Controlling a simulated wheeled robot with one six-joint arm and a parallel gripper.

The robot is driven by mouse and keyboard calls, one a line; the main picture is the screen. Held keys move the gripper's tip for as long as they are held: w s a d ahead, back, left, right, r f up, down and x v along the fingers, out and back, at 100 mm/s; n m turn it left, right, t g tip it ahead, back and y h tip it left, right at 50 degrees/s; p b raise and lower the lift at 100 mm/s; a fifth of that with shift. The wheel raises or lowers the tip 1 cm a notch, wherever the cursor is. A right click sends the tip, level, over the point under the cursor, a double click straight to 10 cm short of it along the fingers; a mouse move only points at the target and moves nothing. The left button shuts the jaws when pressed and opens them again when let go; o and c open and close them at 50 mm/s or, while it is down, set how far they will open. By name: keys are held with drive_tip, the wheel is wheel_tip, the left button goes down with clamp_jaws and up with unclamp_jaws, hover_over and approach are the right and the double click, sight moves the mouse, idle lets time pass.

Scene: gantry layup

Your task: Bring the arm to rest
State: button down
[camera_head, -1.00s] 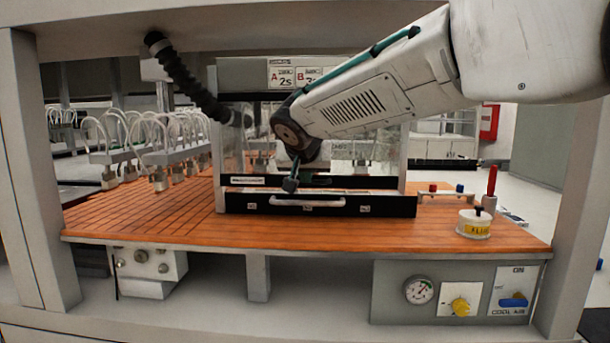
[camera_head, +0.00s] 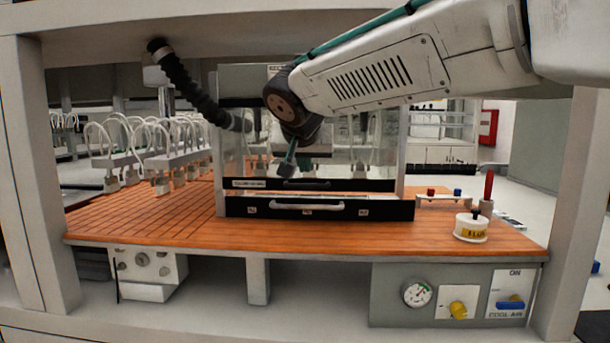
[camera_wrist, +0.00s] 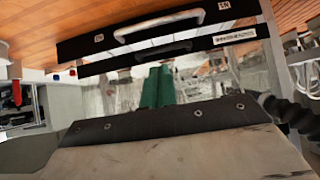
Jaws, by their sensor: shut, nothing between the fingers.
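My arm (camera_head: 385,75) reaches in from the upper right and bends down at its dark wrist joint. My gripper (camera_head: 287,171) hangs in front of the clear-walled cabinet (camera_head: 226,165), above the table. In the wrist view the green fingers of my gripper (camera_wrist: 158,88) are together with nothing between them. The black drawer front (camera_head: 390,210) with its pale handle (camera_head: 308,206) is below the gripper in the head view. In the wrist view this drawer front (camera_wrist: 85,45) lies across the top of the picture.
A black corrugated hose (camera_head: 180,75) hangs left of my gripper. A white glue pot (camera_head: 471,227) and a red-handled tool (camera_head: 488,186) stand at right. Frame posts (camera_head: 35,170) border the sides.

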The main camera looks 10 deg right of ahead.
drive_tip(key=s+d+f+n+g, duration=0.1)
drive_tip(key=s+d+f+g, duration=0.2)
drive_tip(key=s+f, duration=0.4)
drive_tip(key=s+d+f+n+g+y, duration=0.1)
drive_tip(key=s+d+f, duration=0.5)
drive_tip(key=s, duration=1.1)
drive_tip(key=s+d+f+n+g+y, duration=0.1)
drive_tip(key=s+d+f+g, duration=0.3)
drive_tip(key=s+f, duration=0.4)
drive_tip(key=s+d, duration=0.1)
drive_tip(key=s, duration=0.4)
drive_tip(key=shift+d+f+g, duration=0.15)
drive_tip(key=shift+d+g, duration=0.1)
drive_tip(key=shift+g, duration=0.05)
drive_tip(key=shift+d, duration=0.1)
